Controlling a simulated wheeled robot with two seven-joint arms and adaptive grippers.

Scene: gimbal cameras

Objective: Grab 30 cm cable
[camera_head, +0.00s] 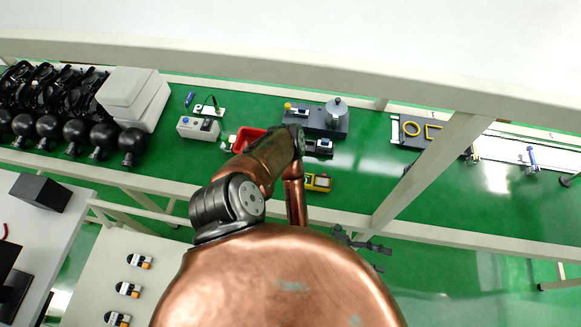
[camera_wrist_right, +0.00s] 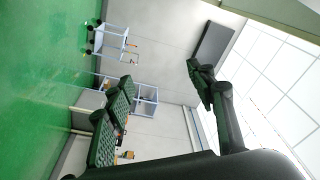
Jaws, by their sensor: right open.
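I cannot pick out a 30 cm cable for certain in either view. A thin black curved piece (camera_head: 208,102) stands at a small white board on the green bench in the head view, but I cannot tell whether it is a cable. My right gripper (camera_head: 367,246) shows small and dark beyond my copper arm, below the bench's front rail. In the right wrist view, its two ribbed fingers (camera_wrist_right: 163,103) are spread wide apart with nothing between them. My left gripper is in neither view.
The green bench (camera_head: 365,175) carries a white box (camera_head: 135,97), black round-based items (camera_head: 76,131), a red tray (camera_head: 247,138), a grey device (camera_head: 318,122) and a yellow meter (camera_head: 318,182). A slanting beam (camera_head: 430,170) stands right of my arm. A shelved cart (camera_wrist_right: 112,43) is far off.

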